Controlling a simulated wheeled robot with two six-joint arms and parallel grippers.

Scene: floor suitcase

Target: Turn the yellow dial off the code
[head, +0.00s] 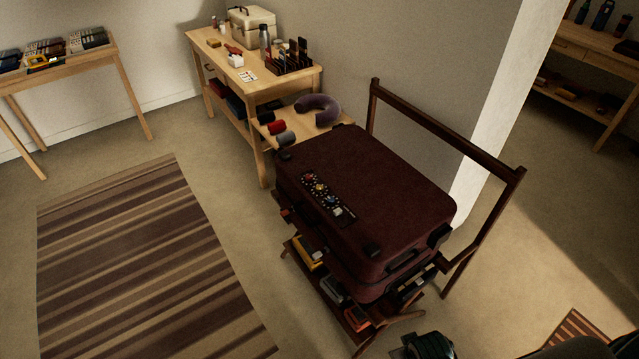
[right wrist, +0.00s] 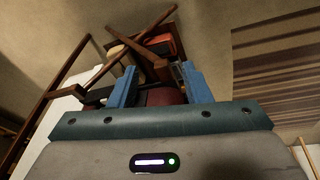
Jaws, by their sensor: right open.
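The closed dark maroon suitcase (head: 385,185) lies flat on a wooden rack. A black dial panel (head: 328,198) on its top carries small dials in a row. The yellow dial (head: 319,188) sits between a red dial (head: 307,178) and a blue one (head: 331,199); its code marks are too small to read. My right gripper (right wrist: 159,82) is open and empty, blue fingers apart, with a strip of maroon suitcase (right wrist: 160,97) showing between them. In the head view only its teal part shows at the bottom edge, in front of the suitcase and away from the dials.
The rack (head: 490,215) has a tall dark rail behind the suitcase and a lower shelf of coloured items. A small side table with a purple neck pillow (head: 318,107) adjoins the suitcase's far end. A striped rug (head: 150,265) lies on clear floor at left.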

